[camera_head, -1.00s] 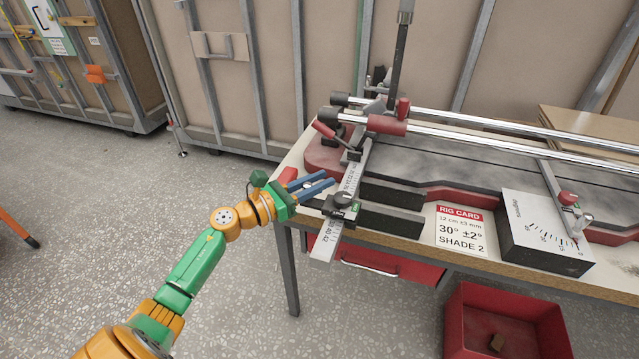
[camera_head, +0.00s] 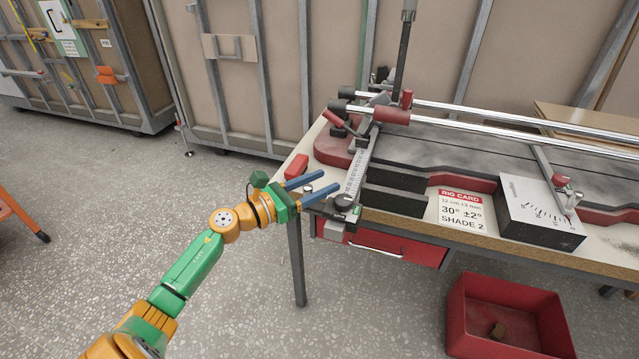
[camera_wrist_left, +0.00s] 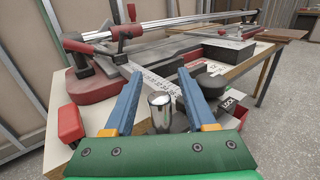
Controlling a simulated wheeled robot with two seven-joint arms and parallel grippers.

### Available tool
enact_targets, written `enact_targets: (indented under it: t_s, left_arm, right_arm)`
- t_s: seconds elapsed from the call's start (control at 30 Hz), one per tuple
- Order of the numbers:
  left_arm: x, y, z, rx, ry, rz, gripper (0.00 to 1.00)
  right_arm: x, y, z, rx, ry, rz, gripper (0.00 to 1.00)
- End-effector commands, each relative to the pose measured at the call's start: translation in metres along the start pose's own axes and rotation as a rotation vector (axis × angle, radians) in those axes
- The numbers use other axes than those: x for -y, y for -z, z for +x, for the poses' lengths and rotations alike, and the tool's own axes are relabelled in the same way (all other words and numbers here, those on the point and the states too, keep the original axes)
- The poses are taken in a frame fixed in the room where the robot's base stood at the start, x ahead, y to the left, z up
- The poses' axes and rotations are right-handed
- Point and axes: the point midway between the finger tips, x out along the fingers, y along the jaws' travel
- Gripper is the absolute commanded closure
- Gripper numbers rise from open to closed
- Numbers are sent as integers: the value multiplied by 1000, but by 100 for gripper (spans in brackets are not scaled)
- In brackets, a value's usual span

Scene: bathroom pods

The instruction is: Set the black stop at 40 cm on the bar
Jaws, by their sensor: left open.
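The black stop (camera_head: 346,204) sits on the graduated bar (camera_head: 357,172), close to its near end. The scale figures are too small to read at the stop. My left gripper (camera_head: 328,184) is open beside the stop. Its blue fingers lie either side of an upright silver post (camera_wrist_left: 160,112), with gaps at both sides. The post stands next to the stop's black body (camera_wrist_left: 181,122); how they join is hidden. My right gripper is not in view.
A red block (camera_head: 297,166) lies on the table corner left of the bar. A rig card (camera_head: 461,209) and an angle gauge box (camera_head: 540,212) stand to the right. Chrome rails (camera_head: 500,118) run behind. A red bin (camera_head: 510,318) is on the floor.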

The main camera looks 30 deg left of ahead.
Motion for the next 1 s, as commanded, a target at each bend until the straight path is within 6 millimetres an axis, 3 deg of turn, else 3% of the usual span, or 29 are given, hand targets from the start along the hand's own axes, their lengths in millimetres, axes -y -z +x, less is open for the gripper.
enact_targets:
  t_s: [0.17, 0.6, 1.0]
  left_arm:
    - [0, 1, -3, -1, -1, 0, 44]
    - [0, 2, -66, -1, 0, -1, 44]
    - [0, 0, -71, 0, 0, 0, 44]
  right_arm:
    - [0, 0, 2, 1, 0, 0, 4]
    - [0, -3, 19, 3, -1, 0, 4]
    - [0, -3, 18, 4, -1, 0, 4]
